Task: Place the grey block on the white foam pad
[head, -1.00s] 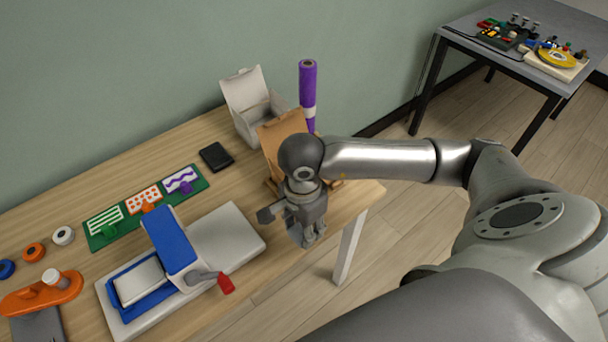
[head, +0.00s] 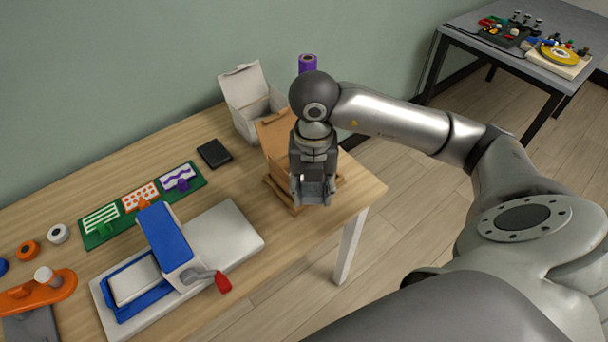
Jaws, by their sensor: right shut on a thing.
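My right gripper (head: 312,200) points down at the right end of the wooden table, in front of the brown cardboard holder. It is shut on a small grey thing that looks like the grey block (head: 313,190); the fingers hide most of it. An off-white pad (head: 135,281), which looks like the white foam pad, lies in the blue frame of the press at the left front. The gripper is well to the right of this pad and apart from it. My left gripper is not in view.
The press (head: 168,240) has a blue arm and red handle. Behind it lie a green board (head: 100,233) with stamps and a black box (head: 214,153). The cardboard holder (head: 275,140), open white box (head: 245,95) and purple roll (head: 307,64) stand near the gripper.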

